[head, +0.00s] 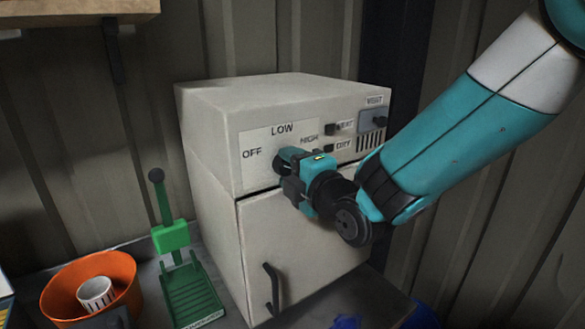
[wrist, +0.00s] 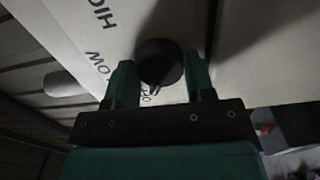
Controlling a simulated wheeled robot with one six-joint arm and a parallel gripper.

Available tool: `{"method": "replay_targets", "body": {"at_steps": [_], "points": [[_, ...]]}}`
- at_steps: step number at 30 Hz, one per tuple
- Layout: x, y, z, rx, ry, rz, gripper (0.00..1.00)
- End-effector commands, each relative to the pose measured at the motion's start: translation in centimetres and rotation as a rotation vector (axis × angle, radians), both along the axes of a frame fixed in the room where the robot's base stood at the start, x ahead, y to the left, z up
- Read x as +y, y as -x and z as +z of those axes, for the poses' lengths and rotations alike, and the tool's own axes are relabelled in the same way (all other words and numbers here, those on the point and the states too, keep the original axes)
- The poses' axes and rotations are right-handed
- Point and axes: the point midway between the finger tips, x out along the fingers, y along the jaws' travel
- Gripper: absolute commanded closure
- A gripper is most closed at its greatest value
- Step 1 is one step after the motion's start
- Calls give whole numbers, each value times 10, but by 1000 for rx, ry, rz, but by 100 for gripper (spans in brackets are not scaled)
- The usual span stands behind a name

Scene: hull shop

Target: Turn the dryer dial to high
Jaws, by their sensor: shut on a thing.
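The dryer (head: 225,95) is a pale grey cabinet with a white dial panel (head: 250,170) marked OFF, LOW and HIGH. In the head view my gripper (head: 286,168) is against this panel and mostly hides the dial. In the wrist view the round black dial (wrist: 160,60) sits between the two teal fingers of my gripper (wrist: 160,82), which are shut on its sides. A small pale mark shows at the dial's lower edge, near the OFF label, which is partly covered. The LOW and HIGH labels show to the upper left there.
The dryer door (head: 290,235) has a black handle (head: 271,288). Left stand a green press (head: 172,240) and an orange bowl (head: 60,285) with a white cup (head: 96,292).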

Motion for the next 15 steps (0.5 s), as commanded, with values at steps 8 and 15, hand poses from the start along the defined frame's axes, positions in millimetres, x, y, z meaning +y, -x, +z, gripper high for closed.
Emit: {"method": "replay_targets", "body": {"at_steps": [8,15], "points": [[-2,0,-4,42,-61,-3,74],[-3,0,-7,137,-207,-4,74]]}}
